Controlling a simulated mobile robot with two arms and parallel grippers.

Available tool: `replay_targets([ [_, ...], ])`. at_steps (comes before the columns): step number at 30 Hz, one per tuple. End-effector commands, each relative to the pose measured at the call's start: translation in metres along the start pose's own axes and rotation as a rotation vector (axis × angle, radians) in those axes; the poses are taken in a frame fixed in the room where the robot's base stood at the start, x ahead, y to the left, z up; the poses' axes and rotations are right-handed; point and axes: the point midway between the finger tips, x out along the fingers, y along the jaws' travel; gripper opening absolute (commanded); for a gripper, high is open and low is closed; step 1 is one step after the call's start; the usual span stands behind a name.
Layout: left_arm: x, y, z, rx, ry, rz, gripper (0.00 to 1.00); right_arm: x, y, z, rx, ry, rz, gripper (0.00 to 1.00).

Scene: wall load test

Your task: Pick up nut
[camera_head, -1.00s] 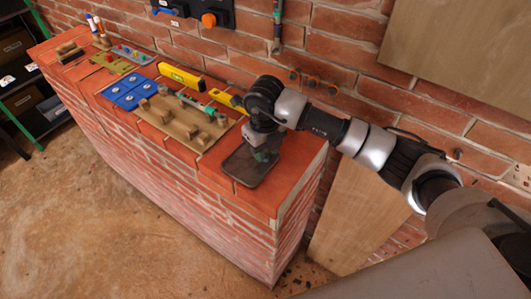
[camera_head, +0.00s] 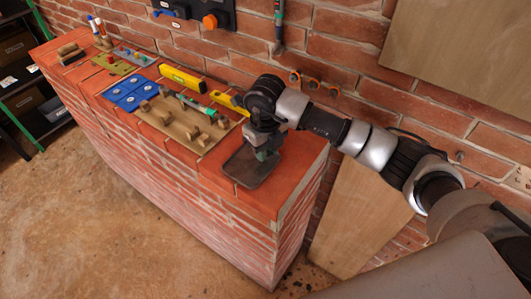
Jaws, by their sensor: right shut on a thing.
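My right gripper (camera_head: 264,154) points down over a dark grey tray (camera_head: 246,172) at the near right end of the brick wall top. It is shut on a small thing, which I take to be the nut. The nut itself is hidden by the fingers or too small to make out. The fingertips are low, over the back part of the tray. I cannot tell whether they touch it. My left gripper is not in view.
Left of the tray lies a wooden board (camera_head: 176,131) with raised blocks and a green-handled tool. Beyond it are a blue panel (camera_head: 130,94) and a yellow level (camera_head: 182,79). The brick back wall (camera_head: 340,65) stands close behind my arm.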

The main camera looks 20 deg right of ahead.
Motion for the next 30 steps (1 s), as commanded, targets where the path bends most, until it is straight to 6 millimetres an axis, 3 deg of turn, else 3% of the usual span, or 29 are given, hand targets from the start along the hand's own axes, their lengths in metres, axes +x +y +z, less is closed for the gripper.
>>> replay_targets([
  [4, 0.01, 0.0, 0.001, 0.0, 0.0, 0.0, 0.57, -0.026, -0.001, 0.001, -0.001, -0.008, -0.003, 0.02],
  [18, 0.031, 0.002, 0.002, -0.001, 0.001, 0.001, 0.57, -0.082, -0.069, -0.07, 0.002, -0.003, -0.003, 0.02],
  [30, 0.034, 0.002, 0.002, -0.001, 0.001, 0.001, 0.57, -0.095, -0.082, -0.084, -0.001, -0.001, -0.001, 0.02],
])
